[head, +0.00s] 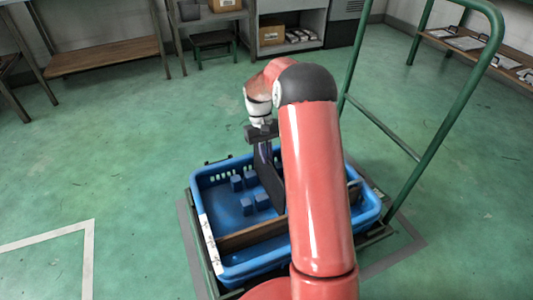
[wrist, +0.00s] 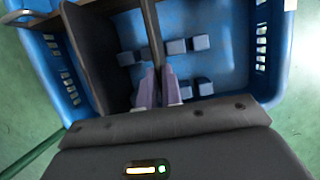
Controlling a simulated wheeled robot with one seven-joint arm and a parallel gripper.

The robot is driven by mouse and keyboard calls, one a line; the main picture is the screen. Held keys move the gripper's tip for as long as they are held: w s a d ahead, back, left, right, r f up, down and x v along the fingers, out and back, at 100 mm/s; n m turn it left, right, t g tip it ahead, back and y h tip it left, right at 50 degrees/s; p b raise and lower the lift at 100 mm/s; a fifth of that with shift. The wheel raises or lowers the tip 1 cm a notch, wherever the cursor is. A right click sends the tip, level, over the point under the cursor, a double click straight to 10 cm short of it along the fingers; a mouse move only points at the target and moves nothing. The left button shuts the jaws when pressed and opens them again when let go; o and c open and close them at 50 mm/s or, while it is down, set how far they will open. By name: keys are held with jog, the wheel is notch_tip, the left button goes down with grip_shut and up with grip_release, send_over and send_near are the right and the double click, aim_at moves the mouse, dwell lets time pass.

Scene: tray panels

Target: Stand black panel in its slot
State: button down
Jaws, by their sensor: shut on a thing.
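My gripper (wrist: 158,88) is shut on the black panel (head: 269,178) at its upper edge. It also shows in the wrist view (wrist: 153,32), as a thin dark strip seen nearly edge-on between the fingers. The panel is roughly upright, over or inside the blue crate (head: 222,262). Several blue posts rise from the crate floor: a left one (head: 236,183) and a nearer one (head: 247,206) stand left of the panel. In the wrist view, posts show on both sides of it (wrist: 176,47). The panel's lower edge is hidden, so I cannot tell whether it is in a slot.
A brown divider (head: 250,234) crosses the near part of the crate. The crate sits on a cart with a green handle frame (head: 366,55). My arm hides the crate's right part. Shelves and a bench (head: 102,57) stand behind. The green floor at left is clear.

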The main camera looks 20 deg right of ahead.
jog(key=shift+f+b, duration=0.7)
jog(key=shift+f, duration=1.2)
jog(key=c, duration=1.5)
grip_release()
jog(key=p+v, duration=0.1)
jog(key=v, duration=0.6)
jog(key=shift+w+r+p, duration=0.1)
jog(key=shift+r+p, duration=0.2)
jog(key=shift+r, duration=0.1)
jog(key=shift+r, duration=0.1)
